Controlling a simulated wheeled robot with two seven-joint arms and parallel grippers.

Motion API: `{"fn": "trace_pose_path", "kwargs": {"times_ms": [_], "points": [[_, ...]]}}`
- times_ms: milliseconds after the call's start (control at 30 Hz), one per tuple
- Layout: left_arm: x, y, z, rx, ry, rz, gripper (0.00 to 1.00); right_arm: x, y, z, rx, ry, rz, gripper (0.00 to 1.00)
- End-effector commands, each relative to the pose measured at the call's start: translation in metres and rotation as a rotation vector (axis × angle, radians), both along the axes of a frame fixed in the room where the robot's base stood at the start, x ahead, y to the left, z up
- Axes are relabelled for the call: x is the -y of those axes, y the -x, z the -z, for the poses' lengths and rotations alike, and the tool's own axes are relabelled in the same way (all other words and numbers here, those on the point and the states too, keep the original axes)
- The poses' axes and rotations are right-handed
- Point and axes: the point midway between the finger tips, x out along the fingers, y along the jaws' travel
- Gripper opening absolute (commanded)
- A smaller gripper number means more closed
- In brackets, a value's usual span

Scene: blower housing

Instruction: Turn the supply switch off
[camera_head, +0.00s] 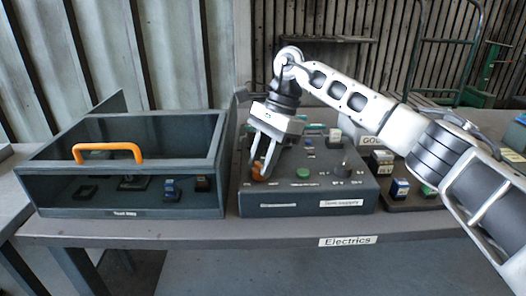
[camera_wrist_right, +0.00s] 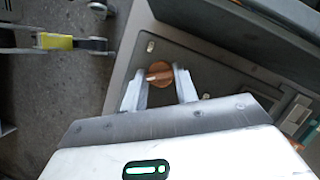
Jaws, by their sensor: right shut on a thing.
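The orange-brown rotary switch knob (camera_head: 259,171) sits at the left front of the dark control box (camera_head: 308,195) on the bench. My right gripper (camera_head: 260,165) reaches down to it from above, with its fingers on either side of the knob. In the right wrist view the knob (camera_wrist_right: 159,74) lies between the two fingertips (camera_wrist_right: 160,80), and the gripper is shut on it. The fingers partly hide the knob in the head view. Its label is not readable. My left gripper is not in view.
A green button (camera_head: 303,173) and a dark knob (camera_head: 341,169) are on the panel. A tray with small blocks (camera_head: 399,188) lies right, under my right arm.

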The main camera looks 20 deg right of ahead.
Motion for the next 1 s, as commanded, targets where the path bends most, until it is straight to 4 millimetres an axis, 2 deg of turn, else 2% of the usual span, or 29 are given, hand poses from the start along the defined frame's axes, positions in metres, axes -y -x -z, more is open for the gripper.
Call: {"fn": "trace_pose_path", "kwargs": {"times_ms": [400,967,1000], "points": [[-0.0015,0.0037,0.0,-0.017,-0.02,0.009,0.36,-0.0008,-0.0016,-0.0014,0.004,0.0,-0.186,0.07],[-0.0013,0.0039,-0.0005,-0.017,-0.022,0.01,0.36,-0.0005,-0.0015,-0.0008,0.004,0.002,-0.212,0.07],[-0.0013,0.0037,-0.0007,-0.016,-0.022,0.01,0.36,-0.0005,-0.0015,-0.0008,0.004,0.001,-0.212,0.41]]}}
